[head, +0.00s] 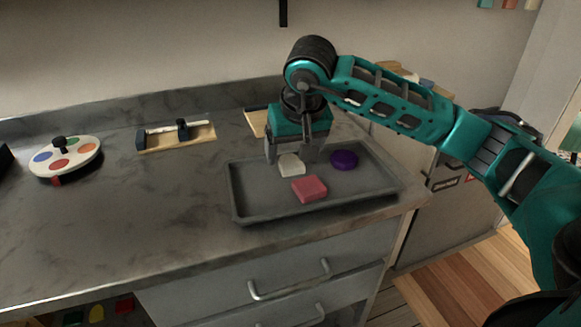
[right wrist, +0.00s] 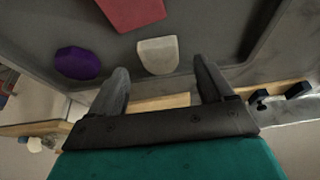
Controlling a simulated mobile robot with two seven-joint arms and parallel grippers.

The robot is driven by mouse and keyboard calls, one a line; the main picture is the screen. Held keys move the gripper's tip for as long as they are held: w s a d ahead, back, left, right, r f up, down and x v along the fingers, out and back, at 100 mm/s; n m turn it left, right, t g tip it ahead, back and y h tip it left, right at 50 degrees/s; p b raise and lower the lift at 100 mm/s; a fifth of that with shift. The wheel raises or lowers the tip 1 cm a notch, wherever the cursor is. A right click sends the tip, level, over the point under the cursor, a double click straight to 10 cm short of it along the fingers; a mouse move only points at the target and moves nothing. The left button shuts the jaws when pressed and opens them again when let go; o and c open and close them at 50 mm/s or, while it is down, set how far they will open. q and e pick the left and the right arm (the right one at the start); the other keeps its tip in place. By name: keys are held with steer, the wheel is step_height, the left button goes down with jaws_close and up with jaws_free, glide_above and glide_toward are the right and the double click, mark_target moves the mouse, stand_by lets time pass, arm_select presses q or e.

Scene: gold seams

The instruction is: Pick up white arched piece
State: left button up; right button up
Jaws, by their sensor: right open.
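The white arched piece (head: 291,164) lies in the grey tray (head: 250,213), toward its back side. It also shows in the right wrist view (right wrist: 158,56), just ahead of the fingertips and between their lines. My right gripper (head: 292,157) points down over the back of the tray, close to the white piece. Its two fingers stand apart in the right wrist view (right wrist: 160,75), with nothing between them. I cannot tell the exact height of the fingertips above the tray. My left gripper is not in view.
A pink-red square piece (head: 309,188) lies in front of the white piece, and a purple round piece (head: 344,160) lies to its right. A round palette with coloured spots (head: 66,156) and a wooden holder (head: 176,136) stand on the left counter.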

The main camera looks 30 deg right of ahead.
mark_target(290, 163)
steer(key=x, duration=0.3)
steer(key=shift+a, duration=0.1)
steer(key=shift+s+r, duration=0.1)
steer(key=c, duration=1.1)
steer(key=shift+c, duration=0.4)
steer(key=shift+r, duration=0.15)
